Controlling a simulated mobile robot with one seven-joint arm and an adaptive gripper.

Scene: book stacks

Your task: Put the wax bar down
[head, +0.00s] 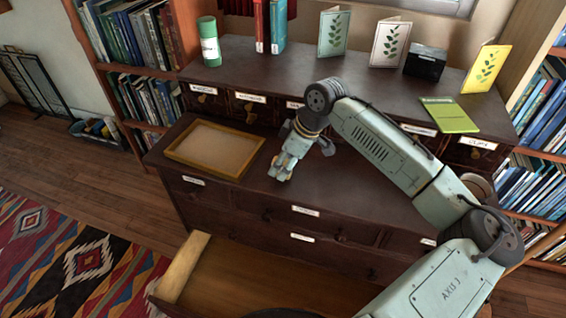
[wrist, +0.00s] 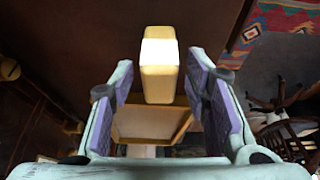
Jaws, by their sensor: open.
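My gripper is open. In the head view my gripper (head: 280,170) is low over the dark cabinet top (head: 345,198), just right of a shallow wooden tray (head: 213,146). Only a small yellowish patch shows at its fingertips there, so the bar is mostly hidden. I cannot tell whether the bar's underside touches the cabinet top.
An open drawer (head: 185,265) juts out below the cabinet top. The cabinet top right of my gripper is largely clear.

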